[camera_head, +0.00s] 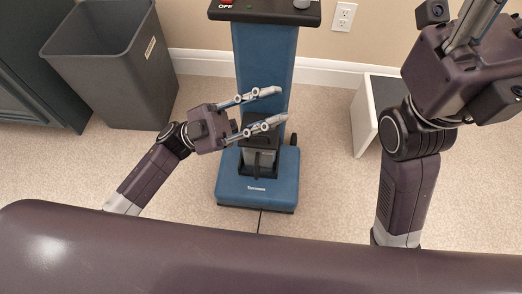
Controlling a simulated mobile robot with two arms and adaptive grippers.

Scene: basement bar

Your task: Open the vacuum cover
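A blue upright vacuum (266,62) stands in the middle of the view. Its wide base (240,188) rests on the carpet, and a dark grey part (260,160) sits at the front of its lower body. I cannot tell for sure which part is the cover. My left gripper (280,105) is open, with its two fingers pointing right across the front of the vacuum's lower body. It hides some of the body there, and I cannot tell whether it touches. Nothing shows between its fingers. My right gripper (475,20) is raised at the upper right, cut off by the frame edge.
A grey bin (122,80) stands by the wall at left, beside a dark cabinet (35,80). A white-sided box with a dark top (364,115) stands right of the vacuum. A wall outlet (343,17) is behind. Carpet around the vacuum's base is clear.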

